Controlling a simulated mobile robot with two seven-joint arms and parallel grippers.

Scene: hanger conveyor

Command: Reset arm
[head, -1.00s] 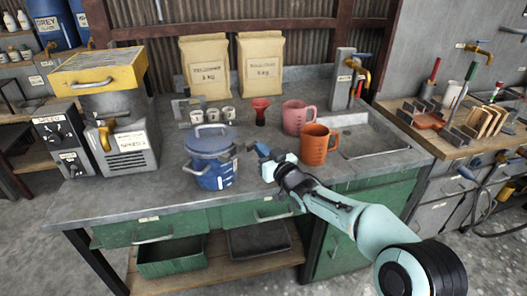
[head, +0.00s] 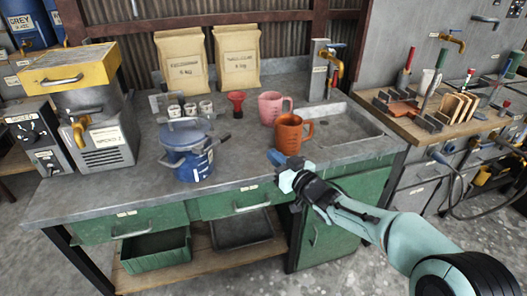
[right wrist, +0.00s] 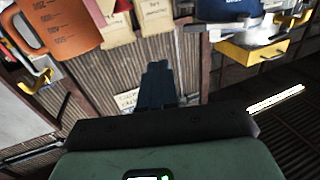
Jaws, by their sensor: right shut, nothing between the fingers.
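My right gripper (head: 276,160) is in front of the workbench's front edge, below and to the left of the orange mug. Its fingers are shut with nothing between them. In the right wrist view the shut fingers (right wrist: 158,88) point up the picture. My left gripper is in neither view. The orange mug (head: 289,134) stands upright on the bench, with the pink mug (head: 269,106) behind it. The blue lidded pot (head: 187,155) stands left of the gripper, apart from it.
The grey bench top (head: 115,185) carries a yellow-topped machine (head: 80,70), several small white cups, a red funnel (head: 236,100) and two paper sacks (head: 237,58). A tool bench (head: 420,130) stands at the right.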

